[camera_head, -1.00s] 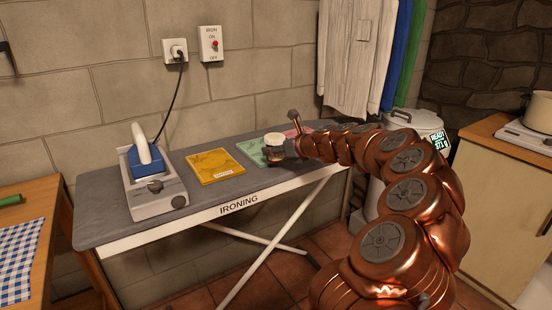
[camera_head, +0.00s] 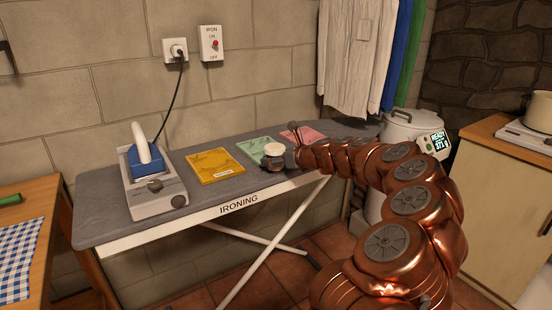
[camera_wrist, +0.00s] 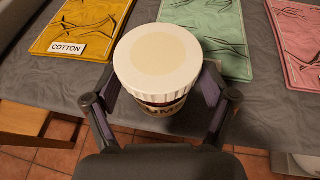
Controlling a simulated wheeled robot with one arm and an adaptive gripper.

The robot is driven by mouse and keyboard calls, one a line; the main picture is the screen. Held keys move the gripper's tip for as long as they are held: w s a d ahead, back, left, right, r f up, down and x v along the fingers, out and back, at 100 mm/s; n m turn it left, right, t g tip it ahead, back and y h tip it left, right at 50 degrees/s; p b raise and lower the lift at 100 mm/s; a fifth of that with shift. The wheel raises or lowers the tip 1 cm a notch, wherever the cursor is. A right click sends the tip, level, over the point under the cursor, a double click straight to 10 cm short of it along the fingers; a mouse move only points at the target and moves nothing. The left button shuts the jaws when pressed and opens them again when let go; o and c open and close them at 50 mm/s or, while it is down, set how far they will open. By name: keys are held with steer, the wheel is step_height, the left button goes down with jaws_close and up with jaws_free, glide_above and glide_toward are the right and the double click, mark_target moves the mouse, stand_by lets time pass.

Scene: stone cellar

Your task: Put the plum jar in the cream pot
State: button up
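The plum jar (camera_head: 274,149) has a wide cream lid and a label, mostly hidden, with an M showing in the wrist view (camera_wrist: 157,60). It is upright over the front part of the ironing board. My gripper (camera_wrist: 158,92) has one finger on each side of the jar, below the lid, and is shut on it. In the head view my gripper (camera_head: 276,163) is near the board's front edge. I cannot tell how far the jar is above the board. The cream pot (camera_head: 540,111) stands at the far right, partly cut off by the picture's edge.
The ironing board (camera_head: 110,222) bears an iron (camera_head: 147,163) on its stand, plus yellow (camera_head: 214,165), green (camera_head: 255,148) and pink (camera_head: 302,134) cloths. The pot sits on a white hotplate (camera_head: 518,135) on a wooden-topped cabinet (camera_head: 500,150). A grey lidded bin (camera_head: 400,128) stands between.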

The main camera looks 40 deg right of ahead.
steer(key=shift+r, duration=0.15)
steer(key=shift+s+r, duration=0.1)
steer(key=shift+s, duration=0.15)
steer(key=v, duration=1.1)
steer(key=shift+s, duration=0.2)
